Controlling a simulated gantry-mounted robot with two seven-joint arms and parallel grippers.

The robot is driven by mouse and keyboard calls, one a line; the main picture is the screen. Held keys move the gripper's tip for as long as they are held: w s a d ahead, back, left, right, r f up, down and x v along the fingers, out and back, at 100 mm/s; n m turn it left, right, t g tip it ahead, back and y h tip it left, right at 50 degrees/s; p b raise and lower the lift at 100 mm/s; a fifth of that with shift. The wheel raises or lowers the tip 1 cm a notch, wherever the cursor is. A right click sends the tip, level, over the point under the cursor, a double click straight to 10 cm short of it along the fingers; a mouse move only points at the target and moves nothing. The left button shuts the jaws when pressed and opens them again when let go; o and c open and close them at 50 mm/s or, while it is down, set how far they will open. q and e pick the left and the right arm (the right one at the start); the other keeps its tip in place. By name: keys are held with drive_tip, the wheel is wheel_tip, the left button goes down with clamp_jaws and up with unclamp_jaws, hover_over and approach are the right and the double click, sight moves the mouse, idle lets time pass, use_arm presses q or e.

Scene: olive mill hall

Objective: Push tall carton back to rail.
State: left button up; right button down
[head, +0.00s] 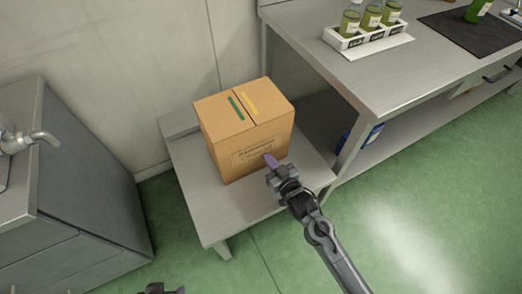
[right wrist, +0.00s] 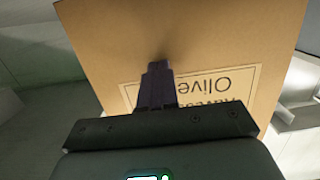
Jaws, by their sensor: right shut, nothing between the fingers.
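The tall brown carton (head: 245,140) stands upright on a low grey bench (head: 205,218), with green and yellow strips on its top and a printed label on its front. A raised grey rail (head: 180,126) runs along the bench's back edge; the carton hides part of it, and I cannot tell how wide the gap is. My right gripper (head: 270,160) is shut and empty, its fingertips at the carton's front face by the label. In the right wrist view the fingers (right wrist: 158,82) point at the carton (right wrist: 200,40), touching or nearly so. A dark piece of my left gripper (head: 162,289) shows at the bottom edge.
A taller steel table (head: 400,70) at the right holds a white rack (head: 362,36) of green bottles and a dark mat (head: 475,32). A blue box (head: 365,136) sits on its lower shelf. A grey cabinet with a tap (head: 38,138) stands left. The wall is behind the bench.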

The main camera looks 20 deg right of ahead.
sight(264, 151)
drive_tip(key=shift+x, duration=1.05)
drive_tip(key=shift+b+x, duration=0.55)
drive_tip(key=shift+x, duration=0.6)
drive_tip(key=shift+w+a+r, duration=0.1)
drive_tip(key=shift+w+r, duration=0.05)
drive_tip(key=shift+w, duration=0.3)
drive_tip(key=shift+w+a+r, duration=0.1)
drive_tip(key=shift+w+r, duration=0.05)
drive_tip(key=shift+w, duration=0.3)
drive_tip(key=shift+s+r+p, duration=0.15)
drive_tip(key=shift+s+p, duration=0.1)
drive_tip(key=shift+p, duration=0.05)
drive_tip(key=p+v, duration=0.2)
drive_tip(key=v, duration=0.1)
drive_tip(key=p+v, duration=0.2)
drive_tip(key=shift+d+f, duration=0.1)
drive_tip(key=shift+f, duration=0.25)
drive_tip(key=shift+s+d+f+p, duration=0.1)
drive_tip(key=shift+s+p, duration=0.35)
drive_tip(key=shift+s, duration=0.3)
